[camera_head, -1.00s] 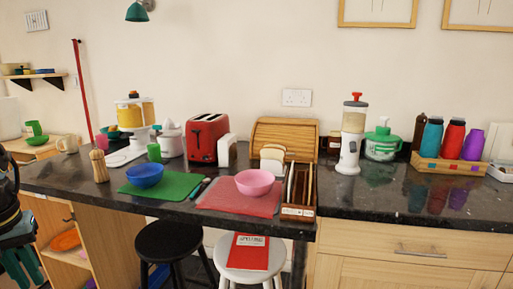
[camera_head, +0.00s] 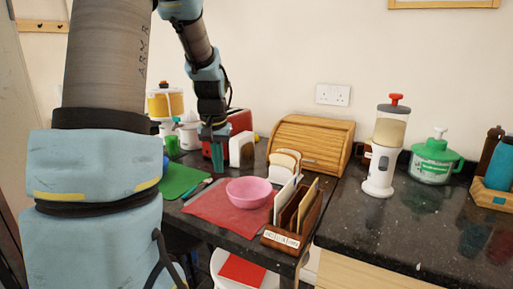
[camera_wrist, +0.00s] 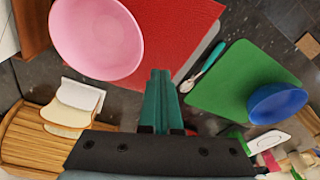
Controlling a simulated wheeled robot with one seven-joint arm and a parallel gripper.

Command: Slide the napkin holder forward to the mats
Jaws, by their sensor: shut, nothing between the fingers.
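A white upright holder (camera_head: 242,150), which looks like the napkin holder, stands beside the red toaster, behind the red mat (camera_head: 205,208). The red mat also shows in the wrist view (camera_wrist: 185,25). The green mat (camera_head: 180,180) lies left of it and shows in the wrist view (camera_wrist: 230,85). My gripper (camera_head: 217,170) points down just left of the white holder, its fingers shut and empty; I cannot tell whether they touch it. In the wrist view the closed fingers (camera_wrist: 160,80) are near the red mat's edge. My wrist hides part of the counter there.
A pink bowl (camera_head: 249,192) is on the red mat, a blue bowl (camera_wrist: 277,104) on the green mat. Bread slices (camera_head: 285,162) stand before the wooden bread bin (camera_head: 310,145). A wooden letter rack (camera_head: 292,222) is right of the bowl. The red toaster (camera_head: 239,120) is partly hidden.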

